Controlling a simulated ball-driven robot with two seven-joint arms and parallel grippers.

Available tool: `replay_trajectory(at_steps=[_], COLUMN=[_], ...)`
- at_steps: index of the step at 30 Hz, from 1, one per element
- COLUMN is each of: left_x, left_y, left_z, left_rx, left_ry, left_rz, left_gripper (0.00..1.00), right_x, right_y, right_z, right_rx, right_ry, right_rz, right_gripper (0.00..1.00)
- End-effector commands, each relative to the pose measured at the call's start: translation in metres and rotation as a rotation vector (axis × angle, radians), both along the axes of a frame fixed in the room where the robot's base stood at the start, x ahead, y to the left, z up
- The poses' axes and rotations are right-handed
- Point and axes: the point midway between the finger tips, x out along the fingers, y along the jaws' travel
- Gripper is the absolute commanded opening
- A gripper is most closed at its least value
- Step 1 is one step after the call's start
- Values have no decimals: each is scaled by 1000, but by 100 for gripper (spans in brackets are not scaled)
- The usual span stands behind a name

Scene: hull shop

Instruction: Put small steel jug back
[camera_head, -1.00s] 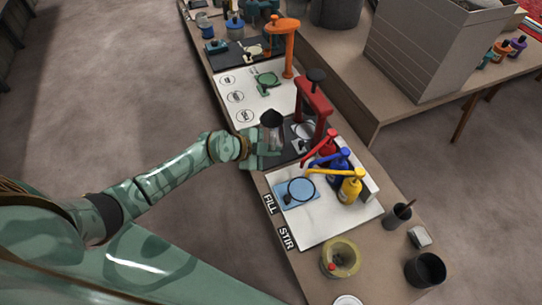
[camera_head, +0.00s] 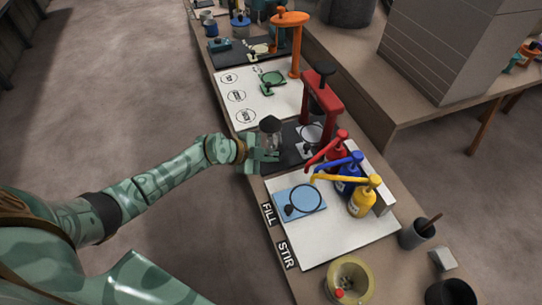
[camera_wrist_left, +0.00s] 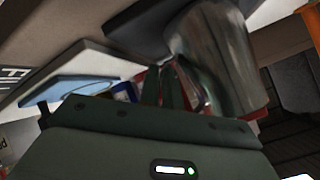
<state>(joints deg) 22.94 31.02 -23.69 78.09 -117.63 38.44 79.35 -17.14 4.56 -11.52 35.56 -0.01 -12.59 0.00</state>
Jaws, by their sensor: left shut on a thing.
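The small steel jug (camera_head: 270,134) is held in my left gripper (camera_head: 262,155), a little over the near left edge of the dark mat at the foot of the red press. In the left wrist view the jug (camera_wrist_left: 222,55) is a grey metal body tilted in the picture, up against the fingers of my left gripper (camera_wrist_left: 175,85). The fingers are shut on it. What part of the jug they grip is partly hidden. My right gripper is not in view.
The red press (camera_head: 322,105) stands right behind the jug. Red, blue and yellow pump bottles (camera_head: 362,198) stand on the white board (camera_head: 345,230) marked FILL and STIR. A blue pad (camera_head: 300,203) lies there. Another white board (camera_head: 262,103) with printed circles lies beyond.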

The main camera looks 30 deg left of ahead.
Motion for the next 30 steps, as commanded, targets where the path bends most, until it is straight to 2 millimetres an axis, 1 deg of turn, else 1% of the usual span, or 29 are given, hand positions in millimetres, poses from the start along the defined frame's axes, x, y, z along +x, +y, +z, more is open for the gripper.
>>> replay_trajectory(at_steps=[1, 2, 3, 4, 12, 16, 20, 24, 27, 30], left_x=[0, 0, 0, 0, 0, -6, -22, -44, -58, -68], left_y=[0, 0, 0, 0, 0, 5, 18, 35, 46, 54], left_z=[1, 0, 0, 0, 1, 10, 28, 48, 59, 67], left_rx=[0, 0, 1, 1, 0, 1, 2, 2, 3, 2], left_ry=[-2, 0, -1, -1, -2, -4, -5, -5, -5, -4], left_rz=[0, 0, -1, 0, -1, 0, 0, 0, -1, 0], left_gripper=[0, 8, 20, 28, 28, 28, 28, 28, 28, 28], right_x=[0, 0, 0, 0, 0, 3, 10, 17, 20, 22], right_y=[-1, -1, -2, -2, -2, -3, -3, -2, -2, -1], right_z=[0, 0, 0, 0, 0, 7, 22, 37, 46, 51], right_rx=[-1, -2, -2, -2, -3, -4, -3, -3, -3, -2], right_ry=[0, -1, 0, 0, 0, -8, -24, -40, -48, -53], right_rz=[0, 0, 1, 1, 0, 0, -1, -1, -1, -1], right_gripper=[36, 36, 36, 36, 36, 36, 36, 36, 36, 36])
